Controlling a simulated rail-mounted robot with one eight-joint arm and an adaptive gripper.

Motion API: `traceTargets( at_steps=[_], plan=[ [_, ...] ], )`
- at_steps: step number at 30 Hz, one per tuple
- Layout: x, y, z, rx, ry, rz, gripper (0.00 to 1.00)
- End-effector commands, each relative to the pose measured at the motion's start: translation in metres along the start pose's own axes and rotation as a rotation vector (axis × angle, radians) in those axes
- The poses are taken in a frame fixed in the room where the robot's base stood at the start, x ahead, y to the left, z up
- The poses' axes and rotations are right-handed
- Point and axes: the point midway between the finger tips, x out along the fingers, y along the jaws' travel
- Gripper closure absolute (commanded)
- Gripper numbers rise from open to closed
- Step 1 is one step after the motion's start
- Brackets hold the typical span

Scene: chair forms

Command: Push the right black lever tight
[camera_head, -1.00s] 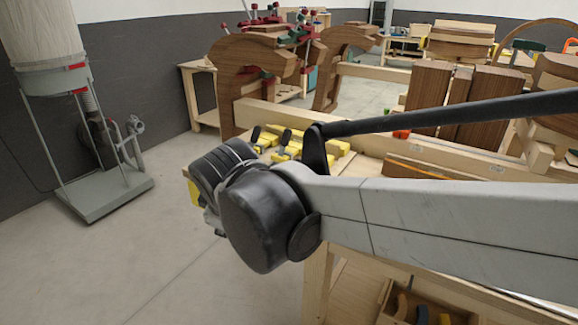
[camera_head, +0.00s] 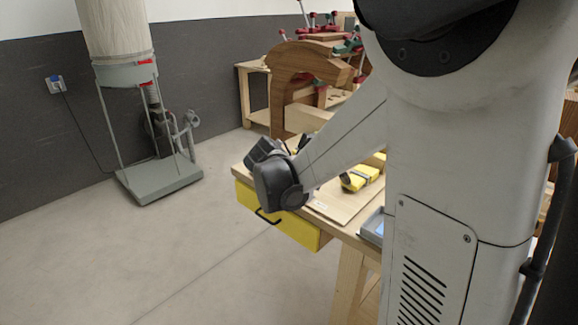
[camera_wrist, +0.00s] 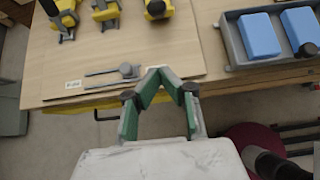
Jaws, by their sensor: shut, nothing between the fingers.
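Several yellow clamps with black parts lie on the wooden board at the top of the wrist view, one at the left (camera_wrist: 64,18), one in the middle (camera_wrist: 105,12) and one at the right (camera_wrist: 156,9). The right one is cut off by the frame's top, so its lever's position is unclear. A yellow clamp (camera_head: 361,178) also shows behind my arm in the head view. My gripper (camera_wrist: 156,72) has green-padded fingers that meet at the tips, empty, over the board's front edge, apart from the clamps. In the head view my wrist hides the fingers.
The board (camera_wrist: 180,45) lies on a workbench with a yellow drawer front (camera_head: 290,228) and black handle (camera_head: 267,217). A grey metal piece (camera_wrist: 116,74) lies near the fingertips. A grey tray (camera_wrist: 236,52) with blue blocks (camera_wrist: 260,36) is at the right. Floor is open in front.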

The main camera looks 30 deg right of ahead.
Motion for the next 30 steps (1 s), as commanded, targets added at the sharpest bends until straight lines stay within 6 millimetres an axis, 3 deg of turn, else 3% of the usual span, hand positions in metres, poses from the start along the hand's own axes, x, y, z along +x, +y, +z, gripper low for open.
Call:
traceTargets(
  at_steps=[8,25,30],
  plan=[
    [0.019,0.0,0.002,-0.026,-0.008,-0.01,1.0],
    [0.106,-0.001,0.003,-0.024,-0.008,-0.009,1.0],
    [0.109,-0.001,0.029,-0.023,-0.007,-0.01,1.0]
  ],
)
